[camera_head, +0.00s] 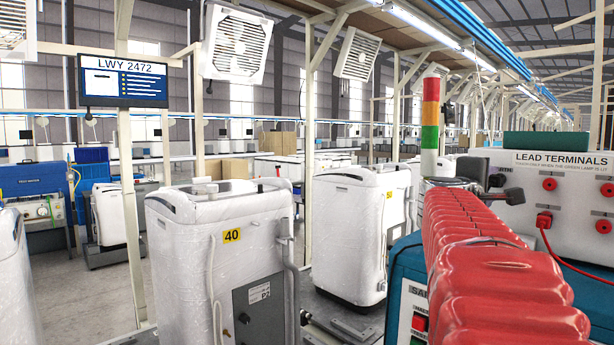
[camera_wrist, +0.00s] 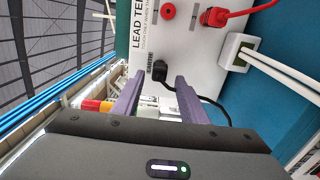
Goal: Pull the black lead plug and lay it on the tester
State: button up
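The black lead plug (camera_wrist: 158,74) sits at the white LEAD TERMINALS panel, beside a small dark label, in the wrist view. Its black cable (camera_wrist: 207,99) curves away to the right. My gripper (camera_wrist: 158,80) is open, with its two purple fingers on either side of the plug and gaps visible at both sides. I cannot tell how far the fingertips are from the panel. In the head view my red-sleeved arm reaches toward the panel (camera_head: 552,173) and hides most of the plug area. The teal tester (camera_head: 404,262), with a partly hidden label, stands below my arm.
A red plug (camera_head: 544,220) with a red cable is in the panel, near several red sockets. A white fitting (camera_wrist: 236,52) with white cables is at the right in the wrist view. A signal tower (camera_head: 430,115) stands left of the panel. Wrapped washing machines (camera_head: 215,250) stand to the left.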

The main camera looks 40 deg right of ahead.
aim_at(493, 182)
jog(key=shift+w+d, duration=0.2)
jog(key=shift+d, duration=1.05)
jog(key=shift+w+d, duration=0.2)
jog(key=shift+d, duration=1.05)
jog(key=shift+c, duration=0.3)
grip_shut()
jog(key=shift+a, duration=0.25)
jog(key=shift+s+a, duration=0.2)
jog(key=shift+a, duration=0.85)
jog(key=shift+s+a, duration=0.15)
jog(key=shift+a, duration=0.9)
jog(key=shift+a, duration=0.35)
jog(key=shift+s+a, duration=0.1)
jog(key=shift+a, duration=0.15)
jog(key=shift+s+r, duration=0.1)
